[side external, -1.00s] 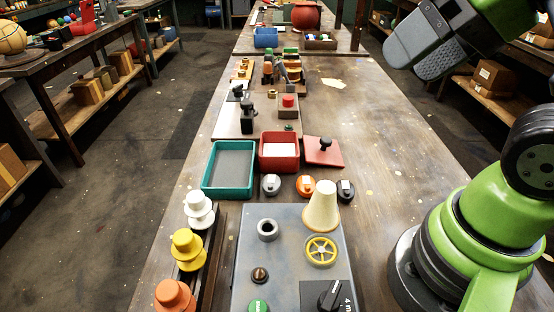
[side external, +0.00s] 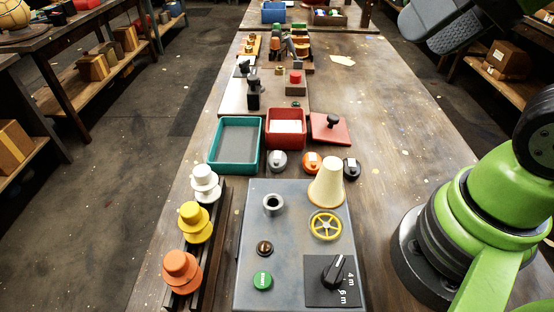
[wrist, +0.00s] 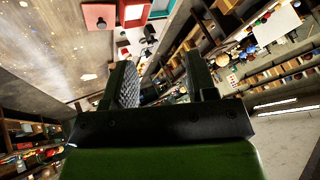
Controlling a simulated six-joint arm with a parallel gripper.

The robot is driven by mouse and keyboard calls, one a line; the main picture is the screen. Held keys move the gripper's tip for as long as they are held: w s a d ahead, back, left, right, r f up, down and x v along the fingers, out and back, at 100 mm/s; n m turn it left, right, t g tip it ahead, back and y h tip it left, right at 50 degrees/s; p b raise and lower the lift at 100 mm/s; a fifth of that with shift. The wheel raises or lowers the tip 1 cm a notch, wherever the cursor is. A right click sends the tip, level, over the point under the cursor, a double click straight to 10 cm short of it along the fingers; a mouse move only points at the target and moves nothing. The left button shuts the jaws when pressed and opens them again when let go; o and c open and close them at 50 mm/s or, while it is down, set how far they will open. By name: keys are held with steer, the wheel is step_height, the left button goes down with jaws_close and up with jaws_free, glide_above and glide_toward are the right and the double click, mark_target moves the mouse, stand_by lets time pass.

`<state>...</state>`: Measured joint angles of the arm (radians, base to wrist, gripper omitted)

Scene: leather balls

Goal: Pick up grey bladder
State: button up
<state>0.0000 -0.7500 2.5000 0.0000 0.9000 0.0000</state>
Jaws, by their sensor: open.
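The grey bladder (side external: 278,160) is a small round grey piece with a pale top. It sits on the table just in front of the teal tray (side external: 212,150) and the red box (side external: 270,138). An orange bladder (side external: 312,162) and a black one (side external: 351,168) sit in a row to its right. My gripper (side external: 428,32) is high at the top right, far from the grey bladder and partly cut off by the frame. In the wrist view its two grey pads (wrist: 163,84) stand apart with nothing between them. I cannot make out the grey bladder there.
A grey control panel (side external: 250,225) with a cream cone (side external: 327,185), yellow wheel (side external: 325,226) and knobs stands in front. White, yellow and orange stacked pieces (side external: 195,222) line its left. A red lid (side external: 331,128) lies behind. The table's right side is mostly clear.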

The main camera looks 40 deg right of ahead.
steer(key=m+g+h, duration=0.1)
steer(key=m+g, duration=0.4)
steer(key=g, duration=0.3)
glide_above(277, 156)
step_height(277, 156, down, 25)
steer(key=shift+w+d+f, duration=0.1)
steer(key=shift+w+f, duration=0.05)
step_height(277, 156, down, 6)
steer(key=shift+r, duration=0.1)
